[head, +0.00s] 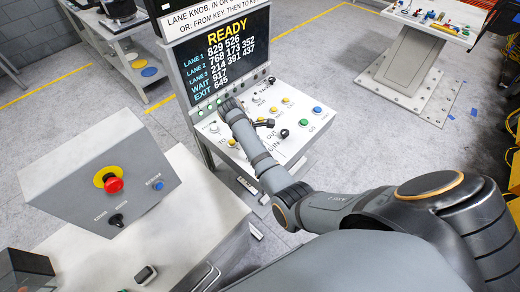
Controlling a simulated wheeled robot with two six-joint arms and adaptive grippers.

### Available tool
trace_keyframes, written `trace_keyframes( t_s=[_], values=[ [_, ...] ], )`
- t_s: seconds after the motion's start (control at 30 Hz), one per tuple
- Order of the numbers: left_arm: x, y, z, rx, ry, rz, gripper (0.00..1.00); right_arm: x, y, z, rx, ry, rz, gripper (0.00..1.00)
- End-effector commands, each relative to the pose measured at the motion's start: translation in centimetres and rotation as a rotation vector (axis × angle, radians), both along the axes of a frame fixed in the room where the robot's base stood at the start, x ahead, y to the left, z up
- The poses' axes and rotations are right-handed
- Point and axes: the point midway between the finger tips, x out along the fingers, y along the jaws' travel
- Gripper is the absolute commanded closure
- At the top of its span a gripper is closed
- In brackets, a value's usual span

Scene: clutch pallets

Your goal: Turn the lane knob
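The grey control console (205,72) stands in the middle of the head view. Its screen reads READY above rows for three lanes, WAIT and EXIT. A sign (205,16) on top begins with "LANE KNOB". The sloped panel below carries buttons and dark knobs, among them a black knob (284,133). I cannot tell which one is the lane knob; the labels are too small or covered. My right gripper (229,106) is at the panel's upper left, just below the screen. Its fingers are small and dark, so neither their opening nor any contact is clear. My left gripper is out of view.
A grey box with a red emergency button (113,184) stands at left on a pale cabinet (185,225). Another control stand (425,35) is at the upper right. A shelf table (120,45) is behind at the left. Open grey floor lies between them.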

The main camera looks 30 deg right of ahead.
Motion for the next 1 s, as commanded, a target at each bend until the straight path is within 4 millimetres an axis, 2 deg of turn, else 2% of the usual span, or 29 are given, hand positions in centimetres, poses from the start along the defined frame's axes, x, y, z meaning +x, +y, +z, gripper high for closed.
trace_keyframes(
  t_s=[0.53, 0.57, 0.7, 1.0],
  values=[
    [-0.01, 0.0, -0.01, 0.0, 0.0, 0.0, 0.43, -0.03, 0.07, -0.06, 0.002, 0.0, 0.027, 0.96],
    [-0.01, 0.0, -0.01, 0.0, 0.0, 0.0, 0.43, -0.03, 0.07, -0.07, 0.002, 0.0, 0.027, 0.64],
    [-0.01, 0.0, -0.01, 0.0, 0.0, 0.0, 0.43, -0.04, 0.06, -0.07, 0.001, 0.0, 0.026, 0.45],
    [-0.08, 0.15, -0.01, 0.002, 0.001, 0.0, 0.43, -0.02, 0.05, 0.01, 0.001, 0.0, 0.025, 0.43]
  ],
)
